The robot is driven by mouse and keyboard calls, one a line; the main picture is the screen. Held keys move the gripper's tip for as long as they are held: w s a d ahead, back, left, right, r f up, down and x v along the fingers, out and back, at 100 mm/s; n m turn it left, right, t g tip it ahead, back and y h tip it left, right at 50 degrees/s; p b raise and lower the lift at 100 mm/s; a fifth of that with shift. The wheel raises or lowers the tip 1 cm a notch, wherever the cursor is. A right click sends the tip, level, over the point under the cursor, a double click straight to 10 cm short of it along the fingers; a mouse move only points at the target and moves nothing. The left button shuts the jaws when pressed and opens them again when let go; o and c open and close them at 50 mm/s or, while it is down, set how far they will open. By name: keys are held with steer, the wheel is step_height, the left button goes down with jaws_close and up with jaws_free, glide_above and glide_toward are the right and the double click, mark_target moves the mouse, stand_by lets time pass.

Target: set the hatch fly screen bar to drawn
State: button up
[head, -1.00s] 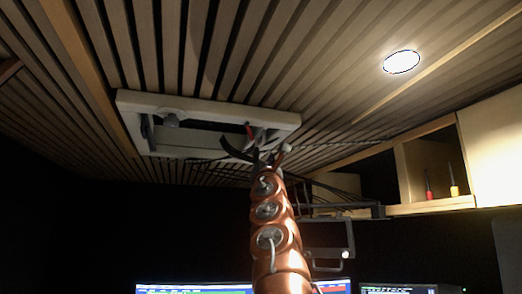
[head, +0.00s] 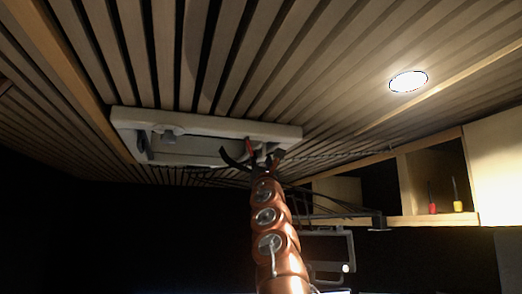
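The roof hatch (head: 285,131) is a pale rectangular frame set in the slatted ceiling, left of centre in the head view. Its opening looks mostly filled by a grey surface; I cannot tell whether this is the fly screen or the inner wall. A small fitting (head: 170,132) shows at its far-left part. The fly screen bar cannot be clearly made out. My gripper (head: 250,155), at the end of the copper-coloured arm, is raised in front of the hatch's near right part. Its dark fingers are spread apart. Nothing is visibly held, and contact with the hatch cannot be told.
A round ceiling lamp (head: 408,82) glows at the right. An open wooden shelf (head: 430,219) with small red and yellow items stands below it. The lower left is dark.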

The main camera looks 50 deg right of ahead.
steer(key=shift+p+x, duration=0.75)
steer(key=shift+x, duration=0.15)
jaws_close()
